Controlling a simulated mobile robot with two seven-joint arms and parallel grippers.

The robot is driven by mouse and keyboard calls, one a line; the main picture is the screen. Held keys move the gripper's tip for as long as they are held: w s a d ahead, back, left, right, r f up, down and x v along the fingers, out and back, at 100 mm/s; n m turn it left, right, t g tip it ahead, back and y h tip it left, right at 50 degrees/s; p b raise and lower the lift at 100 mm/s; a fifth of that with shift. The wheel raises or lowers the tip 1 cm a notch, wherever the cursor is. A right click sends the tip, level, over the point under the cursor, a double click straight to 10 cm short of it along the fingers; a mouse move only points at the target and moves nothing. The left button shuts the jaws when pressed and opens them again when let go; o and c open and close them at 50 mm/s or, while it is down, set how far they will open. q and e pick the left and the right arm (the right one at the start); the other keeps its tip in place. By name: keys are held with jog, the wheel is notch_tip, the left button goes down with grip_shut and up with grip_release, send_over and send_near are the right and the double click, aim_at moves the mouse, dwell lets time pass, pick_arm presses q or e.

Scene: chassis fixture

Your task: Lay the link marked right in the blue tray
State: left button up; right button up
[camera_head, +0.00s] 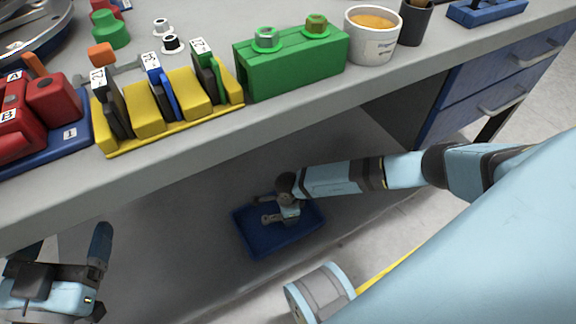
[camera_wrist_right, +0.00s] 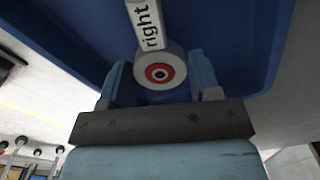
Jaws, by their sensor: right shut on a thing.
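The link marked right (camera_wrist_right: 147,28) has a pale bar with black lettering and a round end with a red and dark centre. My right gripper (camera_wrist_right: 158,88) is shut on that round end. In the head view my right gripper (camera_head: 285,210) is over the blue tray (camera_head: 263,246), below the bench edge, and hides part of it. The tray also fills the background of the right wrist view (camera_wrist_right: 235,40). I cannot tell whether the link touches the tray floor. My left gripper (camera_head: 62,262) is open and empty at the lower left, its fingers apart.
The grey bench top (camera_head: 185,135) holds a yellow fixture (camera_head: 165,130) with numbered pieces, a green block (camera_head: 292,68) with two nuts, a white tub (camera_head: 372,38) and red blocks (camera_head: 25,115) on a blue base. Blue drawers (camera_head: 490,85) stand at right.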

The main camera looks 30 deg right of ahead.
jog(key=shift+f, duration=0.65)
jog(key=shift+f, duration=0.25)
jog(key=o, duration=1)
jog(key=shift+o, duration=0.2)
jog(key=shift+r, duration=0.1)
notch_tip(320, 180, up, 6)
jog(key=p, duration=0.5)
